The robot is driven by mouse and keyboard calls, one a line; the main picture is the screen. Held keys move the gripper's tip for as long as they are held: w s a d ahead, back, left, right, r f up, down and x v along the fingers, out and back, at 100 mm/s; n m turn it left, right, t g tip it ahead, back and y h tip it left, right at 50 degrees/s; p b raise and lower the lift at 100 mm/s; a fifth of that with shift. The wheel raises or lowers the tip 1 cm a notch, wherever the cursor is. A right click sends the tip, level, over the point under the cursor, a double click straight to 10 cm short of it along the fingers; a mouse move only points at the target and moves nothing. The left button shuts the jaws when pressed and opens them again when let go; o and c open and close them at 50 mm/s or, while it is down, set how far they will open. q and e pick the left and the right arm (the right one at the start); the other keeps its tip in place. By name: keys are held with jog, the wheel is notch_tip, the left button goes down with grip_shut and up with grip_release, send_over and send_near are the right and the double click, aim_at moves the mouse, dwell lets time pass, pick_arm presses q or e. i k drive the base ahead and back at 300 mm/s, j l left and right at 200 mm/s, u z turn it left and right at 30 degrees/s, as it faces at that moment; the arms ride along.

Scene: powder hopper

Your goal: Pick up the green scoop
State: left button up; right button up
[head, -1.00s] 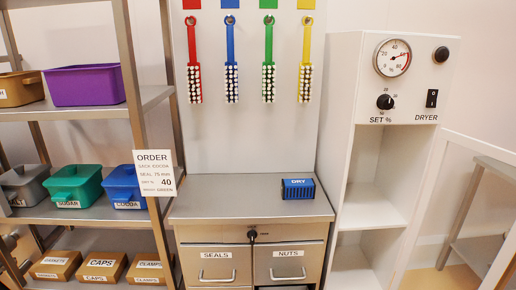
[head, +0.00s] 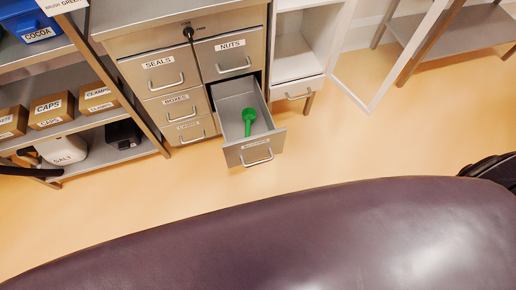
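The green scoop (head: 248,119) lies in an open drawer (head: 235,155) low on the right side of the grey cabinet. Neither of my grippers is in the head view.
Closed drawers labelled SEALS (head: 163,77) and NUTS (head: 232,56) are above, with more closed drawers at left. A shelf rack (head: 120,153) stands left, holding boxes and a SALT container (head: 62,148). A white frame (head: 345,80) stands right. Floor (head: 370,140) before the drawer looks clear.

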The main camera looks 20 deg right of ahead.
aim_at(248, 114)
jog(key=l+u, duration=0.35)
jog(key=k+l+u, duration=0.1)
jog(key=l+u, duration=0.3)
jog(key=k+l+u, duration=0.15)
jog(key=l+u, duration=0.2)
